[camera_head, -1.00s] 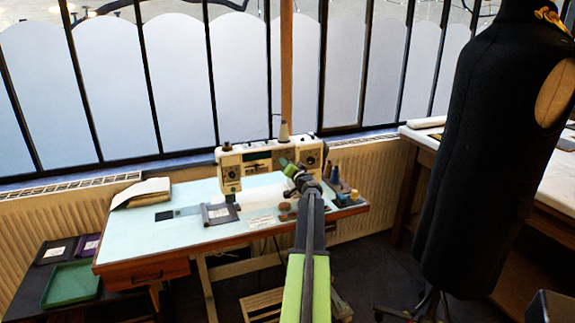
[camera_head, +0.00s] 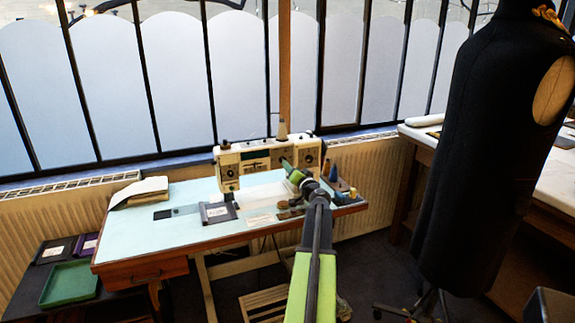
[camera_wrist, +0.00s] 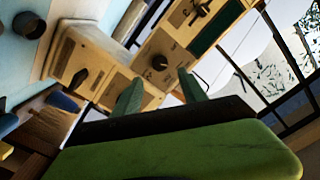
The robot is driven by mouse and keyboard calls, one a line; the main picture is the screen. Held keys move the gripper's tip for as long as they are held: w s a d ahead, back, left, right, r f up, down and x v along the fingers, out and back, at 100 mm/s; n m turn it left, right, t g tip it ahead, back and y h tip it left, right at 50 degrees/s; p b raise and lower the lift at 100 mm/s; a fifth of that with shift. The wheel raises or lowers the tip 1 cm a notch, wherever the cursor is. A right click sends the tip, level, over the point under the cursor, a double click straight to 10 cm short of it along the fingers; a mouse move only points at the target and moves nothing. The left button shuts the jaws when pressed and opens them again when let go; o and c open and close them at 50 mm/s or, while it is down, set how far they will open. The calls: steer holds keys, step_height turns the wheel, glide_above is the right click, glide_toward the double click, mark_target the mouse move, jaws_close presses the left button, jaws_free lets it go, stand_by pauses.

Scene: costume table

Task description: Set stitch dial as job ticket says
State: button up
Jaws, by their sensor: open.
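The cream sewing machine (camera_head: 255,153) stands on the pale blue table, with round dials on its front. In the wrist view a dark knob (camera_wrist: 160,62) on the cream body lies just beyond my fingertips, and a second dark knob (camera_wrist: 78,78) is on the block to its left. I cannot tell which is the stitch dial. My gripper (camera_wrist: 160,92) is open and empty, its two green fingers pointing at the machine; it also shows in the head view (camera_head: 290,170). A framed card (camera_head: 217,211) and a white card (camera_head: 260,219) lie on the table; their writing is too small to read.
Bottles or spools (camera_head: 338,184) stand right of the machine. A green tray (camera_head: 70,283) is at lower left. A black dress form (camera_head: 490,150) stands at right. The table front is mostly clear.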

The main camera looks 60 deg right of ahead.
steer(key=v, duration=1)
steer(key=shift+s+a, duration=0.2)
steer(key=shift+s, duration=0.1)
